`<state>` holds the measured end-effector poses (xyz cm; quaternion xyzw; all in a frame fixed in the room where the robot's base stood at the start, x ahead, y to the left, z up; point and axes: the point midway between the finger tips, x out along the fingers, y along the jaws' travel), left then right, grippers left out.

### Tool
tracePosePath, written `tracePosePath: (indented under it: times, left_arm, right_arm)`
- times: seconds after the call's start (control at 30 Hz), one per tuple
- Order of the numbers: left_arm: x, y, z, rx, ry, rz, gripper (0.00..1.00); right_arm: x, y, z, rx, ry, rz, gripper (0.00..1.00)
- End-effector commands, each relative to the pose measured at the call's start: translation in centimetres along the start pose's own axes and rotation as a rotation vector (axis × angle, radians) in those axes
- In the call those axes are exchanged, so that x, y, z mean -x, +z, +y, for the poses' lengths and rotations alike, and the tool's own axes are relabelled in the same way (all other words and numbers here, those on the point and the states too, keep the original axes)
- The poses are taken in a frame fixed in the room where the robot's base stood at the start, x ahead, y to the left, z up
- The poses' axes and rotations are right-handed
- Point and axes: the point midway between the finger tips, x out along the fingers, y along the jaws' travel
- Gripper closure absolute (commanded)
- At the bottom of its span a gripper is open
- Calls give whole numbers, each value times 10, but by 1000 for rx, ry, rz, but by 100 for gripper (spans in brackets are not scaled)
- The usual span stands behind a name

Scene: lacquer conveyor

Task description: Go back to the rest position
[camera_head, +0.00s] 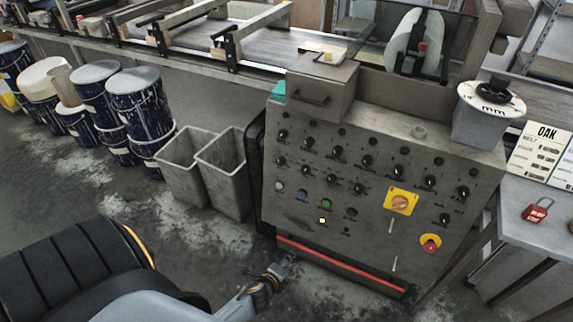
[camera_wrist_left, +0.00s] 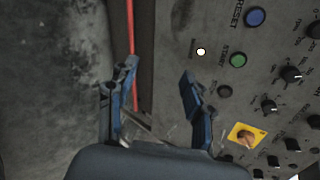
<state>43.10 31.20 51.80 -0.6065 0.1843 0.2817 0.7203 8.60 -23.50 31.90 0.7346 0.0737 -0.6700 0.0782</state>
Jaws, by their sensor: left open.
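My left gripper (camera_wrist_left: 160,100) is open and empty in the left wrist view, its two blue-grey fingers spread apart in front of the control panel. In the head view my left arm comes in at the bottom, and its gripper (camera_head: 277,274) is low, near the base of the control cabinet (camera_head: 370,160). I cannot tell from these frames whether it touches the cabinet. The panel shows a green button (camera_wrist_left: 238,60), a blue button (camera_wrist_left: 255,17) and a lit white lamp (camera_wrist_left: 201,51). My right gripper is not in view.
Two grey bins (camera_head: 222,170) stand left of the cabinet, with several stained drums (camera_head: 137,100) farther left. A conveyor (camera_head: 270,50) runs behind. At right, a table (camera_head: 540,225) holds a red padlock (camera_head: 537,209). A red strip (camera_head: 340,266) runs along the cabinet's base.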

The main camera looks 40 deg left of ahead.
Motion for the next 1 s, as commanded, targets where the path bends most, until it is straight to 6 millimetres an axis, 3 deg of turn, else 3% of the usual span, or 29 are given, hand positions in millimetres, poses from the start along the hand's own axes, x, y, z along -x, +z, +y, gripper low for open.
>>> tracePosePath:
  times: [0.27, 0.37, 0.47, 0.57, 0.7, 0.8, 0.9, 1.0]
  left_arm:
    - [0, 0, 0, 1, 1, 0, 49]
    - [2, -5, 14, 45, 30, 10, 49]
    - [9, -18, 53, 185, 118, 28, 49]
    - [27, -38, 116, 411, 264, 31, 49]
    - [70, -63, 210, 761, 495, -39, 49]
    - [106, -74, 265, 974, 634, -131, 49]
    - [138, -80, 306, 1136, 734, -230, 49]
    - [161, -82, 331, 1239, 792, -308, 49]
  right_arm:
    - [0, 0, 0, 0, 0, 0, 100]
    - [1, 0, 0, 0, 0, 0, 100]
    - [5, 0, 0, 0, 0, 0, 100]
    - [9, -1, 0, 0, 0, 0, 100]
    - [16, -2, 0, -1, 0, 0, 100]
    - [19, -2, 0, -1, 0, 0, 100]
    - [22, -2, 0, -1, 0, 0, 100]
    - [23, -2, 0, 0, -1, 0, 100]
